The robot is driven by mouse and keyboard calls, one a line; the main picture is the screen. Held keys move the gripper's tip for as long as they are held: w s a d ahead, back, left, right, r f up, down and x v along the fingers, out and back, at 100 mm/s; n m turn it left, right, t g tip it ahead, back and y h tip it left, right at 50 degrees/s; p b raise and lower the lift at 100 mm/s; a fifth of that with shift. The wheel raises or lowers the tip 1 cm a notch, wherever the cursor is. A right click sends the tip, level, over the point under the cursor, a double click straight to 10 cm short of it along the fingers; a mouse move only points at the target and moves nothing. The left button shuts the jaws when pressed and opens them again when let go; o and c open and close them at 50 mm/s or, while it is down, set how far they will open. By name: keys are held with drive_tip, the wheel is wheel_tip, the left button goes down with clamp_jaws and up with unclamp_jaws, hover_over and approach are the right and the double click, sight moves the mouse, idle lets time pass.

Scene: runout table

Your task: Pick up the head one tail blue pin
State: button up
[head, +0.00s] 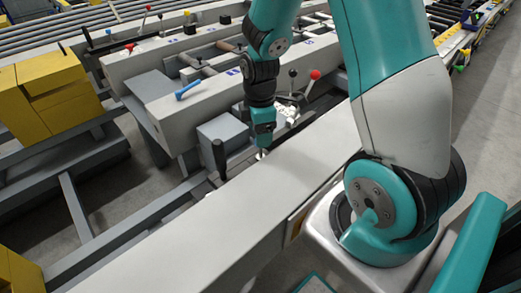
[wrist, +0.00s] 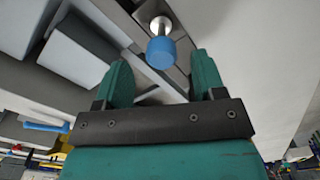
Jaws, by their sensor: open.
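A pin with a blue cylindrical end (wrist: 160,52) and a pale metal flange shows in the wrist view, at the top centre. My gripper (wrist: 160,62) is open, with one teal finger on each side of the blue end. The fingers appear apart from it, and I cannot tell how deep it sits between them. In the head view my gripper (head: 263,140) points down over the gap behind the near grey beam, with a small pale metal part (head: 261,154) just below it. Another blue pin (head: 188,89) lies on the farther beam, away from my gripper.
A black upright handle (head: 219,160) stands left of my gripper. A red-knobbed lever (head: 315,75) and a black-knobbed lever (head: 292,73) rise behind it. The near grey beam (head: 200,225) has a bare top. A yellow block (head: 55,95) stands at the left.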

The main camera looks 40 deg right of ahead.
sight(261, 154)
drive_tip(key=shift+s+f, duration=0.1)
drive_tip(key=shift+f, duration=1.4)
drive_tip(key=c, duration=1)
drive_tip(key=shift+r, duration=0.1)
drive_tip(key=shift+c, duration=0.2)
